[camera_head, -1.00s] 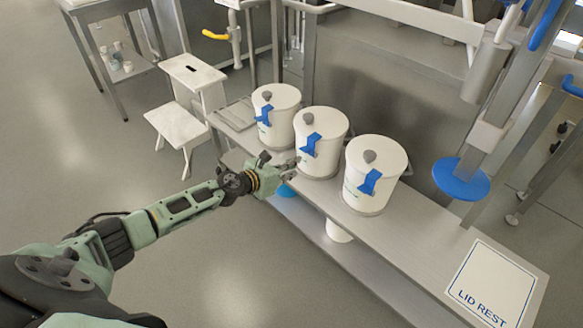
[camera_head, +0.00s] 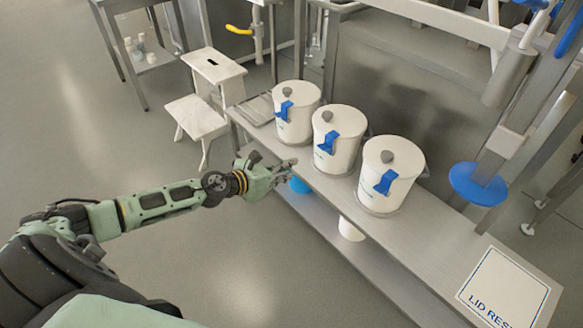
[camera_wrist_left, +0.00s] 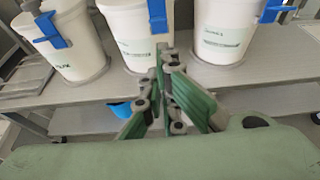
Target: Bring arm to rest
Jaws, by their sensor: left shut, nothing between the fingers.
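My left arm reaches in from the left in the head view. Its gripper (camera_head: 286,166) is in front of the bench's near edge, close to the left and middle white buckets. In the left wrist view the green fingers (camera_wrist_left: 163,68) come together at their tips, with nothing held between them. The left bucket (camera_head: 294,118), middle bucket (camera_head: 335,150) and right bucket (camera_head: 385,187) stand upright on the bench, lids on, each with a blue clip on its front. My right gripper does not show.
The grey bench (camera_head: 440,235) carries a square panel marked LID REST (camera_head: 503,285) at its right end. A lower shelf holds a blue item (camera_head: 300,185) and a white container (camera_head: 350,230). A white step stool (camera_head: 200,118) stands at the left.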

